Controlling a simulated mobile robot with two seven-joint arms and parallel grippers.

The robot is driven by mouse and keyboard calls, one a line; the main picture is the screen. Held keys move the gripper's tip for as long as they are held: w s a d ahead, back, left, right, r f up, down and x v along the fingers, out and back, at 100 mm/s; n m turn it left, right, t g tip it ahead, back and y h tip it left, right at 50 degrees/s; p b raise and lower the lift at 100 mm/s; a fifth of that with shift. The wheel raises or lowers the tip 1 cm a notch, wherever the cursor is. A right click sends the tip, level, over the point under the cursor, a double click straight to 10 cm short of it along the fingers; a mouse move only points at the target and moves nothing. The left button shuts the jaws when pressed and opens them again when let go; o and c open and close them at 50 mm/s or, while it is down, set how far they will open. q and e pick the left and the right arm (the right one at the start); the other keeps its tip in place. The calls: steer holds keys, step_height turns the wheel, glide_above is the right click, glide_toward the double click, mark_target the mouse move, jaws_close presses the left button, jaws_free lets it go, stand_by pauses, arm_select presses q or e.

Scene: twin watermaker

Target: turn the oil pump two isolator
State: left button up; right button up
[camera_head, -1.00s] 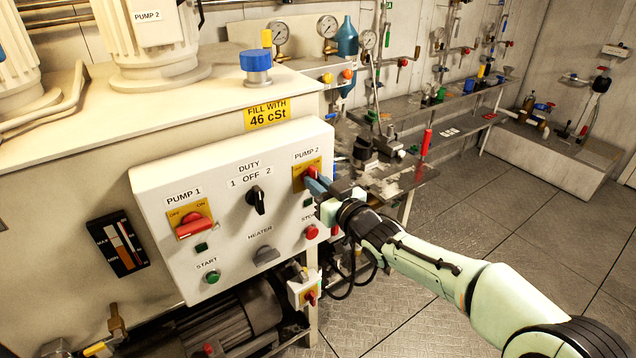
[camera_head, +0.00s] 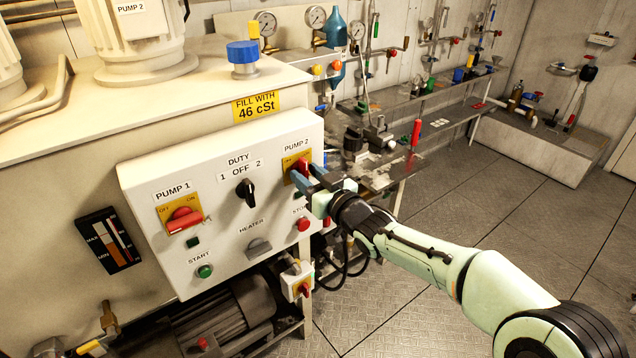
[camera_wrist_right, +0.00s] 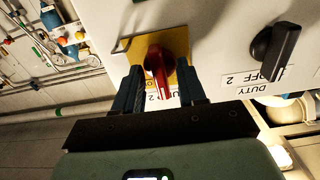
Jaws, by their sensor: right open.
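The pump 2 isolator (camera_head: 303,166) is a red handle on a yellow plate at the upper right of the white control panel (camera_head: 150,240). In the right wrist view the red handle (camera_wrist_right: 158,66) stands between my two fingers, with its yellow plate (camera_wrist_right: 133,52) behind. My right gripper (camera_head: 308,179) is open, with its blue-grey fingertips at the handle; the fingers (camera_wrist_right: 158,88) show gaps on both sides of it. In the head view the fingers partly cover the plate. My left gripper is not in view.
The pump 1 isolator (camera_head: 184,219), duty switch (camera_head: 245,189), heater knob (camera_head: 258,247), green start button (camera_head: 205,271) and red stop button (camera_head: 303,224) share the panel. A bench (camera_head: 385,172) stands behind my right arm. The floor to the right is clear.

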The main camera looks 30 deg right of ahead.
arm_select(q)
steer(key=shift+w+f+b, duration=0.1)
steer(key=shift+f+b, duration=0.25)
steer(key=shift+b, duration=0.1)
arm_select(e)
steer(key=s+d, duration=0.1)
steer(key=s, duration=1.2)
